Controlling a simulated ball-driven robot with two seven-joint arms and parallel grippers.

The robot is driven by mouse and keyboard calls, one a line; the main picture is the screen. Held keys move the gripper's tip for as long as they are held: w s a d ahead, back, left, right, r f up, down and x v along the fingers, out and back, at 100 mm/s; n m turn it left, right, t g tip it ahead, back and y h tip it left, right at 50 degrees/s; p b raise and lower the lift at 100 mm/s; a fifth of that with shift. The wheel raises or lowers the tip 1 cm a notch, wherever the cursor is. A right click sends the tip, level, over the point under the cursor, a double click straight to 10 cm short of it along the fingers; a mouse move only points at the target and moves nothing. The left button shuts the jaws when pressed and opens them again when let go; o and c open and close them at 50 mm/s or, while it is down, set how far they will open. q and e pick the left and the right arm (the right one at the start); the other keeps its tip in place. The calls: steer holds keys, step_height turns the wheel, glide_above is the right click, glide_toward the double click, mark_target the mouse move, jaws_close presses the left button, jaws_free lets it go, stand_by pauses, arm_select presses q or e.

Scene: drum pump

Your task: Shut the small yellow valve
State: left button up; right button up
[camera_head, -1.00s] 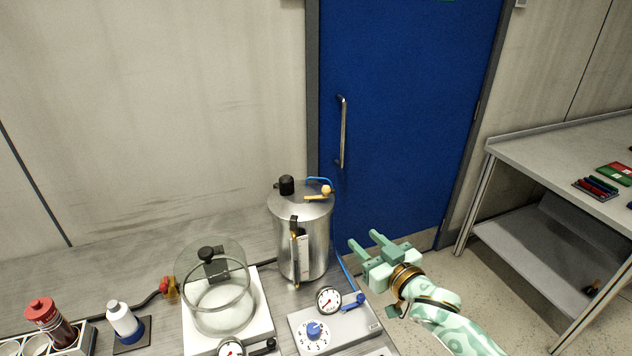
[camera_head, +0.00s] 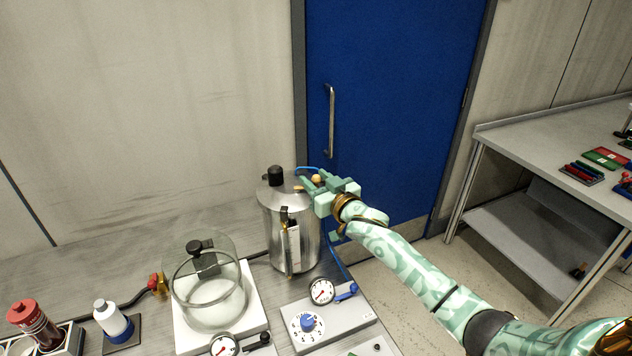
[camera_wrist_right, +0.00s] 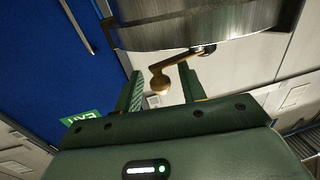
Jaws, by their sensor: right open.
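The small yellow valve (camera_head: 317,178) is on the lid of the tall steel drum (camera_head: 284,235). It is partly hidden by my right gripper (camera_head: 312,181), which is at the lid's right side with its fingers pointing left. In the right wrist view the valve's brass-coloured lever ends in a round knob (camera_wrist_right: 160,84). The knob lies between the two open fingers of my right gripper (camera_wrist_right: 160,74), with gaps visible beside it. I cannot tell whether either finger touches it. My left gripper is out of view.
A glass bell jar (camera_head: 210,285), a grey gauge box (camera_head: 335,322) and bottles stand on the bench. A blue door (camera_head: 390,100) is behind, with a side table (camera_head: 530,145) to the right.

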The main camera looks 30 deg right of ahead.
steer(key=shift+w, duration=0.2)
steer(key=shift+s, duration=0.1)
jaws_close()
steer(key=shift+w+r+n+y+p, duration=0.3)
steer(key=shift+n+y, duration=0.2)
steer(key=shift+y, duration=0.3)
steer(key=shift+w+d+f+n+y, duration=0.1)
steer(key=shift+n+y, duration=0.3)
steer(key=shift+w+f+n+g+y, duration=0.15)
steer(key=shift+n+g+y, duration=0.4)
steer(key=shift+y, duration=0.55)
jaws_free()
steer(key=shift+w, duration=0.15)
steer(key=p+v, duration=0.1)
steer(key=v, duration=1.5)
